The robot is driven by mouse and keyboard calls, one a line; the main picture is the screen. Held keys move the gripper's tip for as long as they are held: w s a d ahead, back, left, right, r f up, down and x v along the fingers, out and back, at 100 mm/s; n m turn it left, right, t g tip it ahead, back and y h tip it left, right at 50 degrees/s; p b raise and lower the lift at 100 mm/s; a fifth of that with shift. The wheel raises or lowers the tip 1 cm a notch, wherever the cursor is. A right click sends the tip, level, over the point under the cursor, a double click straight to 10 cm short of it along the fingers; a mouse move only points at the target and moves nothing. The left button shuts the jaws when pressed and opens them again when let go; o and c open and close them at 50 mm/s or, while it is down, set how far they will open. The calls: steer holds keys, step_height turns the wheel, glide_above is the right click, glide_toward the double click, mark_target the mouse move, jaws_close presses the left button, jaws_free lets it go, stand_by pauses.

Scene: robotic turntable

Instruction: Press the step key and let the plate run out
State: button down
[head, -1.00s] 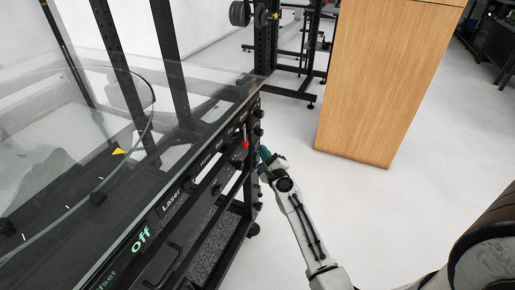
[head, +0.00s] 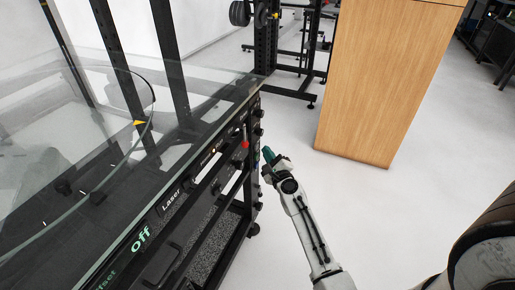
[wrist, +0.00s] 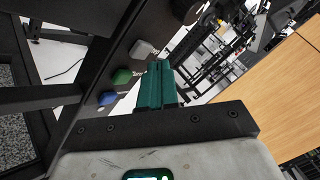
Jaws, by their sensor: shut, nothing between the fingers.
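The round plate shows in the head view under the glass cover; its curved rim (head: 128,163) is partly seen and carries a yellow pointer (head: 139,123). The panel's front bears several keys; in the wrist view a grey key (wrist: 143,48), a green key (wrist: 121,76) and a blue key (wrist: 107,98) sit in a row. Their labels are too small to read, so I cannot tell which is the step key. My gripper (head: 268,153), with teal fingers, is shut and empty, just right of the panel. In the wrist view its fingers (wrist: 155,85) lie beside the keys, seemingly apart from them.
A red part (head: 244,144) and dark knobs sit on the panel's edge. A wooden cabinet (head: 380,80) stands at the right, a black rack (head: 290,50) behind. Pale floor between is free.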

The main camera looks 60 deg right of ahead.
steer(key=s, duration=0.5)
steer(key=shift+d+b, duration=0.25)
steer(key=shift+b, duration=0.15)
stand_by(1.5)
